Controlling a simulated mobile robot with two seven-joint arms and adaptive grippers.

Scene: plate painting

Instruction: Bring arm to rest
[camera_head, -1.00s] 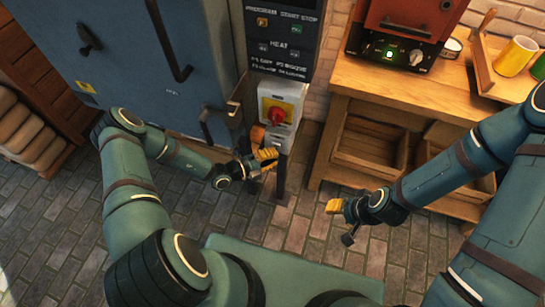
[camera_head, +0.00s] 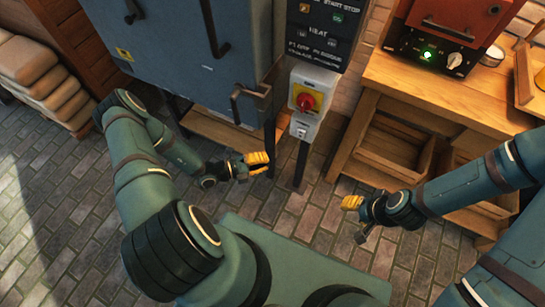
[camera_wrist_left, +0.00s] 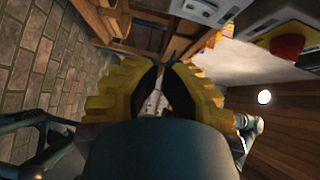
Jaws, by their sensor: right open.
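My left gripper (camera_head: 258,163) hangs low over the paved floor in the head view, beneath the blue cabinet. It is left of the post under the switch box and appears clear of it. In the left wrist view its two yellow ribbed fingers (camera_wrist_left: 164,72) stand a narrow gap apart with nothing held between them. My right gripper (camera_head: 351,203) is open and empty in front of the wooden bench. Both arms are bent, with the forearms reaching forward and low.
The blue cabinet (camera_head: 180,60) has dark handles. A control panel (camera_head: 322,30) stands above a switch box with a red knob (camera_head: 306,101). The wooden bench (camera_head: 425,90) carries a red oven (camera_head: 450,25). Stacked sacks (camera_head: 42,80) lie at left. The paved floor (camera_head: 75,215) is clear at left.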

